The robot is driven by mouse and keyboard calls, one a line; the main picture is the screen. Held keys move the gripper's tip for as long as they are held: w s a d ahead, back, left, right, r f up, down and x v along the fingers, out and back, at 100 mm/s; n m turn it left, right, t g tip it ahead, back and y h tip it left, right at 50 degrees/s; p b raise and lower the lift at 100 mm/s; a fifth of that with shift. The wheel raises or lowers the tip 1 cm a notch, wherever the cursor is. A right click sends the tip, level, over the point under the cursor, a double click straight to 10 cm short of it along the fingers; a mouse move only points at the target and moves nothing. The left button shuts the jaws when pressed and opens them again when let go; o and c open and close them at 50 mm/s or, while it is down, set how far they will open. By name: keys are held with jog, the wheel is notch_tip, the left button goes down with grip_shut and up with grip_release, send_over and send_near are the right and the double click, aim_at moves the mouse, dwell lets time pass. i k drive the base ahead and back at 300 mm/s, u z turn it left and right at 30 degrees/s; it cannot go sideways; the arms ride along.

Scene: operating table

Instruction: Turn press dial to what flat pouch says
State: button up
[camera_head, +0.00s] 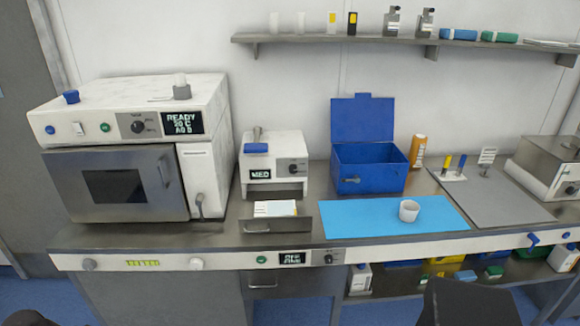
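The press appears to be the small white machine (272,160) in the middle of the counter, with a blue-tipped lever on top. Its lit display (260,174) reads MED. Its dark dial (293,168) sits right of the display; its pointer is too small to read. A pale, flat item (274,208), possibly the pouch, lies in the open metal drawer or tray (262,228) in front of the press. Any writing on it is too small to read. My gripper is not clearly visible.
A large steriliser-like oven (120,185) stands left, its display reading READY. An open blue box (368,170) stands right of the press. A white cup (409,211) rests on a blue mat (350,220). A dark shape (468,304), unclear, rises at the bottom right.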

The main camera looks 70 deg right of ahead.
aim_at(292, 168)
jog(key=u, duration=0.1)
jog(key=k, duration=0.15)
jog(key=z, duration=2.45)
jog(key=k, duration=0.6)
jog(key=u, duration=0.2)
jog(key=i, duration=0.5)
jog(key=z, duration=0.05)
